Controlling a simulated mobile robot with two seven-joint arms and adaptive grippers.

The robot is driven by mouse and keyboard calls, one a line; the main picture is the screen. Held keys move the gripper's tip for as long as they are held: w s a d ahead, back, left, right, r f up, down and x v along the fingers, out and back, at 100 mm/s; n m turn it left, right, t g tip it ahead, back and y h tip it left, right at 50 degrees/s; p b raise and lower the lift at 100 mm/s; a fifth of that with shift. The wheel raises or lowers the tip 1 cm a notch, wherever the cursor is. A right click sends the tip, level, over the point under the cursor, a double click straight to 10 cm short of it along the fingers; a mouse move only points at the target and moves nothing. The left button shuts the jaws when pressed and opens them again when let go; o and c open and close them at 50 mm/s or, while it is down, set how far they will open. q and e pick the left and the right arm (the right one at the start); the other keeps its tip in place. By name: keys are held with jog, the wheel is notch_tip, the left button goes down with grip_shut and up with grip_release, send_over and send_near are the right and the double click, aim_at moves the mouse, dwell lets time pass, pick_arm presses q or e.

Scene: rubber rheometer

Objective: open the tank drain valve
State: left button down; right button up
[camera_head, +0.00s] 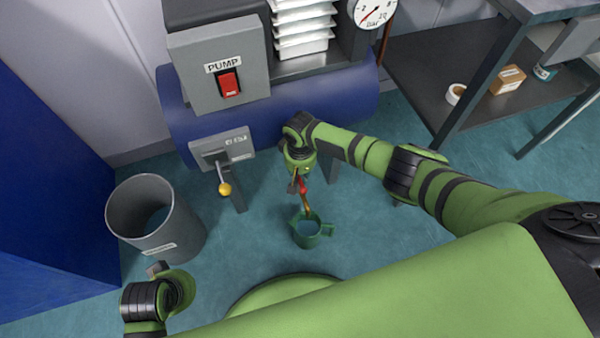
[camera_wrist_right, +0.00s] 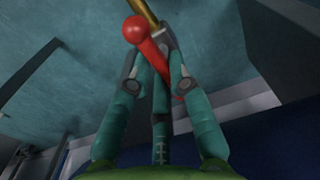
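The drain valve's red lever (camera_head: 302,187) is below the blue tank (camera_head: 320,100), above a green jug (camera_head: 308,232) on the floor. In the right wrist view the red lever (camera_wrist_right: 153,52) has a round knob and runs slantwise among the fingers, with a brass pipe (camera_wrist_right: 142,12) beyond it. My right gripper (camera_head: 298,182) is at the lever, with fingers on both sides; in the wrist view (camera_wrist_right: 160,60) I cannot tell whether they press on it. My left gripper (camera_head: 160,272) is at the lower left, away from the valve, and its fingers are mostly hidden.
A pump box with a red switch (camera_head: 228,84) and a panel with a yellow-knobbed lever (camera_head: 224,188) are on the tank's front. A grey bin (camera_head: 185,235) stands at left. A gauge (camera_head: 372,10) is above. A dark shelf table (camera_head: 440,65) is at right.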

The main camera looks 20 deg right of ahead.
aim_at(299, 177)
jog(key=o, duration=0.3)
jog(key=shift+a+r, duration=0.1)
jog(key=shift+a, duration=0.1)
jog(key=shift+d, duration=0.1)
notch_tip(299, 177, up, 12)
jog(key=shift+f, duration=0.1)
dwell(0.6)
